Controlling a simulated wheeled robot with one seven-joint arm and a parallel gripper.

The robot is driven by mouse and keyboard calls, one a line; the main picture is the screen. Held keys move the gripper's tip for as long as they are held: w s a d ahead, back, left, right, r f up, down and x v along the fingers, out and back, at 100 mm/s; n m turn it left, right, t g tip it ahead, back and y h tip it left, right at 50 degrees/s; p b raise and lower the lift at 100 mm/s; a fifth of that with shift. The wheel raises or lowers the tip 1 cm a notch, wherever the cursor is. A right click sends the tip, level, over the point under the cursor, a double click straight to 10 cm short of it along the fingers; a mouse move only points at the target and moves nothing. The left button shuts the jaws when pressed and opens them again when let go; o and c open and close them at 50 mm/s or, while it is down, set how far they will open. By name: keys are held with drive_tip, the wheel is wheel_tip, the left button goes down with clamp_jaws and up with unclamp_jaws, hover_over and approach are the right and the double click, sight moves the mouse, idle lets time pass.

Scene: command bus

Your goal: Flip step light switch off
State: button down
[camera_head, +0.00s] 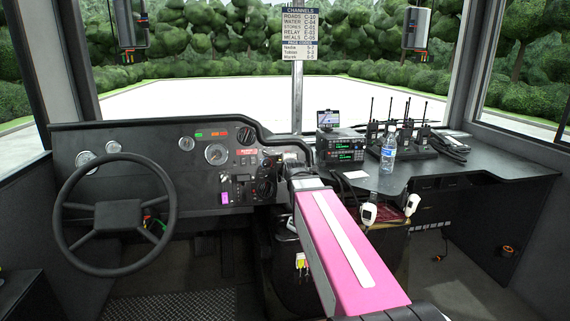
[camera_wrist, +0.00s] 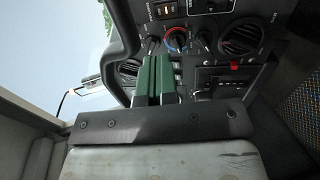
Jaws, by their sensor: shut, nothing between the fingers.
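My gripper (camera_wrist: 156,62) shows in the wrist view as two green fingers side by side, closed together and empty. The fingertips are in front of the dashboard control panel (camera_wrist: 205,62), just below a row of round knobs (camera_wrist: 177,38); I cannot tell whether they touch it. In the head view the panel (camera_head: 248,160) is right of the steering wheel, and my pink arm reaches toward its right end; the fingertips are not clear there. Small switches (camera_wrist: 165,11) sit at the top of the wrist view. I cannot read which one is the step light switch.
The steering wheel (camera_head: 116,214) stands at the left. Radios (camera_head: 344,146), a water bottle (camera_head: 389,148) and several handheld radios are on the right counter (camera_head: 470,170). Two white handsets (camera_head: 368,213) hang at its front edge. A round vent (camera_wrist: 243,38) is right of the fingers.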

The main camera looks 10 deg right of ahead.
drive_tip(key=x, duration=1.2)
drive_tip(key=shift+w, duration=0.35)
drive_tip(key=shift+f, duration=0.1)
drive_tip(key=shift+w, duration=0.6)
drive_tip(key=r+v, duration=0.3)
drive_tip(key=v, duration=1.1)
drive_tip(key=shift+r, duration=0.25)
drive_tip(key=shift+f, duration=0.1)
